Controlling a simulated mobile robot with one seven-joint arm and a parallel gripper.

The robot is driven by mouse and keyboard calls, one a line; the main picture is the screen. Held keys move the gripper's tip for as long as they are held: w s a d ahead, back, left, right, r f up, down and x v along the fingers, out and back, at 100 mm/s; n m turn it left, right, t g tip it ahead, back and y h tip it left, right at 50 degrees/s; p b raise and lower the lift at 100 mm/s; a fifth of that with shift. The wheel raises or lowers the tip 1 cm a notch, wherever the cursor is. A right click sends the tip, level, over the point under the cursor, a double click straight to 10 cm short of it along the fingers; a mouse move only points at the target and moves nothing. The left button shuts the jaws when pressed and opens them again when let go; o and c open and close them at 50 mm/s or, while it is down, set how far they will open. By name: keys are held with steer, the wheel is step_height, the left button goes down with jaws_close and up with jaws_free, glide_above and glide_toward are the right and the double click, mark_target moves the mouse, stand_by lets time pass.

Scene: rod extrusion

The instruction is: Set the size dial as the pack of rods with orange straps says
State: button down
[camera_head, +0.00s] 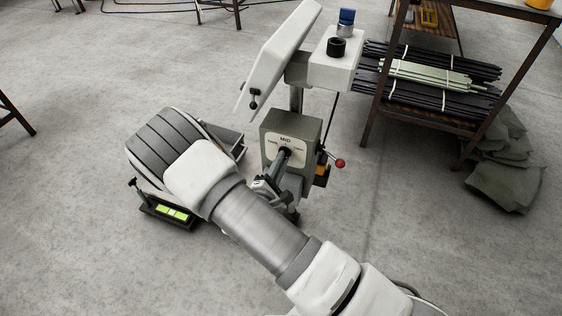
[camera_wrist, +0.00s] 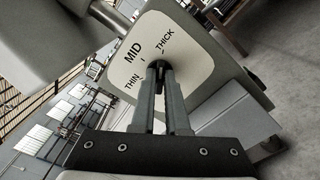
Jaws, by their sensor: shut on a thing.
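The size dial (camera_wrist: 158,66) is a small dark knob on a pale plate (camera_wrist: 185,48) marked THIN, MID and THICK. My gripper (camera_wrist: 160,74) is shut on the dial, and its fingers hide most of the knob, so I cannot tell which mark it points to. In the head view the plate (camera_head: 286,139) is on the front of a grey-green box, with my gripper (camera_head: 282,160) reaching it from below. Bundles of dark rods (camera_head: 440,97) and a pale green bundle (camera_head: 425,74) lie on a shelf at the right. Their visible straps look whitish; I make out no orange straps.
A lever with a red ball (camera_head: 340,163) sticks out right of the box. A white housing with a black knob (camera_head: 336,47) stands above it. A green-lit panel (camera_head: 172,211) is low at the left. Grey cloth (camera_head: 507,165) lies beside the rack.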

steer(key=shift+m, duration=0.4)
steer(key=c, duration=0.9)
jaws_free()
steer(key=shift+s, duration=0.1)
steer(key=p+v, duration=0.3)
steer(key=v, duration=1.4)
steer(key=shift+s, duration=0.15)
